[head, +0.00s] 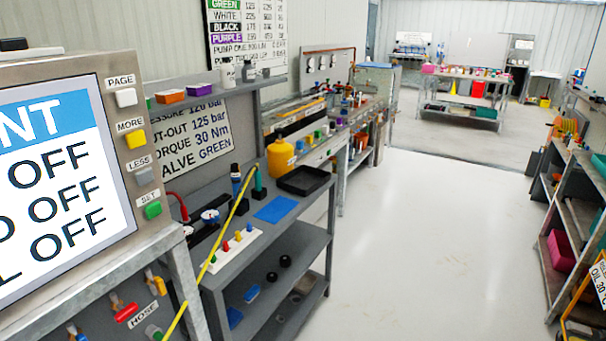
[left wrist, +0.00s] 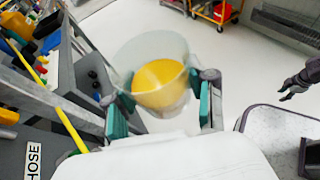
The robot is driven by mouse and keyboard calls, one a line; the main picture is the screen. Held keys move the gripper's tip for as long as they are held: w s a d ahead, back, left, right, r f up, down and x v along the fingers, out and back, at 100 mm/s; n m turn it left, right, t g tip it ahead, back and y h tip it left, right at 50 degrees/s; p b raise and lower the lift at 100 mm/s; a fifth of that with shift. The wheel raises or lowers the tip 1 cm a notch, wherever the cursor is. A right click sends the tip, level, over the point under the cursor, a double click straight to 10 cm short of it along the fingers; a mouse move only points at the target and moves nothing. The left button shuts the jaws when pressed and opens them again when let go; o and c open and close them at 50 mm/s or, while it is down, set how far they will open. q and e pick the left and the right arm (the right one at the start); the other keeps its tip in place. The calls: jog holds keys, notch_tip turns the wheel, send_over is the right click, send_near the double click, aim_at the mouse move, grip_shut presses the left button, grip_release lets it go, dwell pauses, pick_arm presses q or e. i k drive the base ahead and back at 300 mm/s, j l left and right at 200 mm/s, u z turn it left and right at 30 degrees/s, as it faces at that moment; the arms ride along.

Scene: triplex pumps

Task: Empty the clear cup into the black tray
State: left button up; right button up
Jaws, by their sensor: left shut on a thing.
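The clear cup (left wrist: 150,53) is in the left wrist view, with yellow contents (left wrist: 160,83) inside. My left gripper (left wrist: 162,104) is shut on the cup, with a teal finger pad on each side of it. The cup is over the floor, beside the grey bench. The black tray (head: 305,181) lies on the bench top in the head view, towards its far end, and looks empty. My right gripper (left wrist: 284,91) shows at the right edge of the left wrist view. Its fingertips are apart and nothing is between them. Neither gripper shows in the head view.
A yellow bottle (head: 281,158) stands left of the tray, and a blue mat (head: 276,209) lies nearer. The panel with a screen (head: 60,170) stands close at left. A yellow hose (head: 222,226) crosses the bench. The floor (head: 420,240) to the right is clear.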

aim_at(302, 181)
jog(key=i+l+u, duration=0.2)
jog(key=i+l, duration=0.2)
jog(key=i+l+u, duration=0.15)
jog(key=i+l, duration=0.35)
jog(key=i+l+u, duration=0.2)
jog(key=i+l, duration=0.3)
jog(key=i+l+u, duration=0.15)
jog(key=i+l, duration=0.25)
jog(key=l, duration=0.25)
